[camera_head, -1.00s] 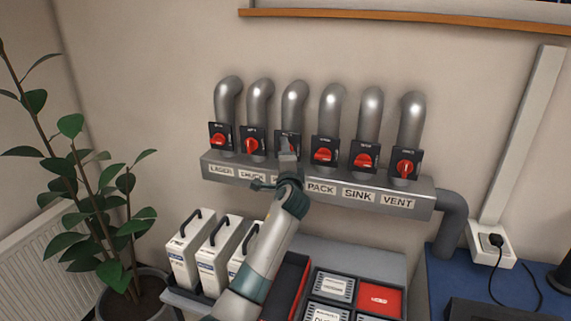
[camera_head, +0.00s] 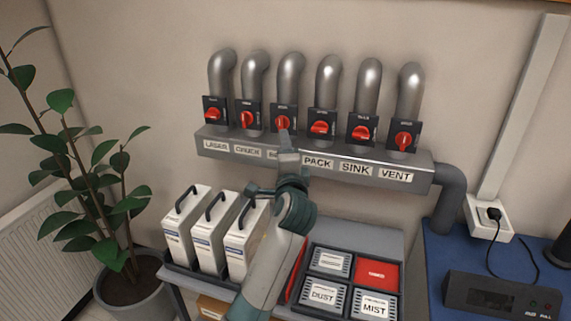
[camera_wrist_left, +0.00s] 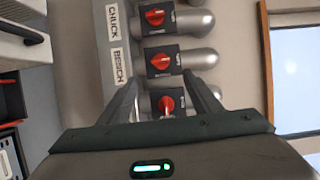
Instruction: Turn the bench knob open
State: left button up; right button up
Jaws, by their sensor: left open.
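The bench knob (camera_head: 283,122) is a red handle on a black plate, third from the left in the row on the wall manifold. Its handle stands upright, along its pipe. In the left wrist view the bench knob (camera_wrist_left: 159,63) lies just beyond the fingertips, beside its label (camera_wrist_left: 118,69). My left gripper (camera_head: 288,150) is below the knob in the head view and partly hides the bench label. In the wrist view the left gripper (camera_wrist_left: 160,82) has its fingers apart, with nothing between them. I see no contact with the knob. My right gripper is out of view.
The chuck knob (camera_head: 247,119) and pack knob (camera_head: 320,127) stand close on either side. The grey manifold box (camera_head: 222,148) juts out below the knobs. White canisters (camera_head: 185,228) and a tray of cartridges (camera_head: 331,261) stand below. A plant (camera_head: 105,185) is at left.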

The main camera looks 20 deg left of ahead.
pick_arm(q)
jog(key=shift+b+v, duration=0.3)
jog(key=shift+v, duration=1.6)
jog(key=shift+a+f, duration=0.1)
